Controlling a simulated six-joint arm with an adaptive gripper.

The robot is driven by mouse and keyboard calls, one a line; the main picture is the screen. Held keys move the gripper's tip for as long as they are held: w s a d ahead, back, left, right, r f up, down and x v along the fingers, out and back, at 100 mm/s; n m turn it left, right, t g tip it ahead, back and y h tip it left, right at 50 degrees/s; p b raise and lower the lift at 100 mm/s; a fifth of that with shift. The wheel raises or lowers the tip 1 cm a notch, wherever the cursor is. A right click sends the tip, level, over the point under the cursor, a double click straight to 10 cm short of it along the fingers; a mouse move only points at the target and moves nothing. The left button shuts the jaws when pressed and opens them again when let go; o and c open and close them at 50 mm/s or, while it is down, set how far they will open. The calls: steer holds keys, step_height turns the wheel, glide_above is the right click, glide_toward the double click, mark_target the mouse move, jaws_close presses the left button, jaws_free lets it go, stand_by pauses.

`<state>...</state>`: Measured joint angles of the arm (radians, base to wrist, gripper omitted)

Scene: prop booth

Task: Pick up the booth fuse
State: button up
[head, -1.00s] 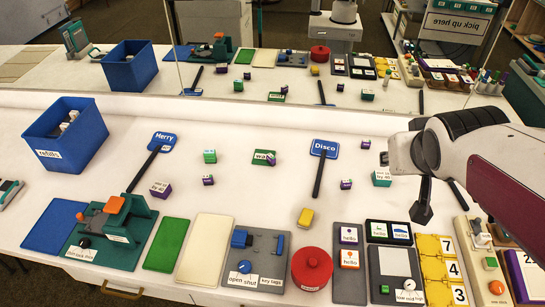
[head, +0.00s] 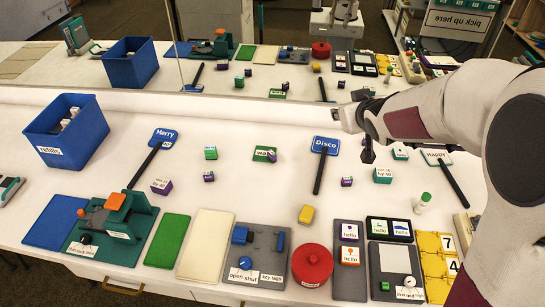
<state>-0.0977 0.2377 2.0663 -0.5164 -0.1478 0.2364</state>
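I cannot tell which thing is the booth fuse; no readable label names it. My gripper (head: 368,154) is dark, points down and hangs over the table right of the Disco paddle (head: 325,147). It is seen edge-on, so its opening does not show. Nothing is visibly held. My arm covers much of the right side.
A blue refills bin (head: 95,132) stands at the back left. Merry (head: 164,137) and Happy (head: 437,158) paddles lie on the table. A green machine (head: 130,225), a red round pot (head: 312,265) and several boards line the front. A mirror behind repeats the scene.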

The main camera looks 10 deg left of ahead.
steer(key=w+a+f+n+y, duration=0.2)
steer(key=w+a+f+y, duration=0.3)
steer(key=a+f, duration=0.4)
steer(key=n+g+y, duration=0.1)
steer(key=n+y, duration=0.1)
steer(key=y, duration=0.1)
glide_above(275, 155)
steer(key=s+d, duration=0.1)
step_height(275, 155, down, 9)
steer(key=shift+s+d, duration=0.1)
steer(key=shift+s, duration=0.05)
steer(key=shift+f, duration=0.2)
steer(key=shift+f, duration=1.65)
steer(key=shift+f+h, duration=0.3)
steer(key=shift+f, duration=1.35)
steer(key=shift+x, duration=1.5)
steer(key=shift+f, duration=0.1)
steer(key=shift+c, duration=0.3)
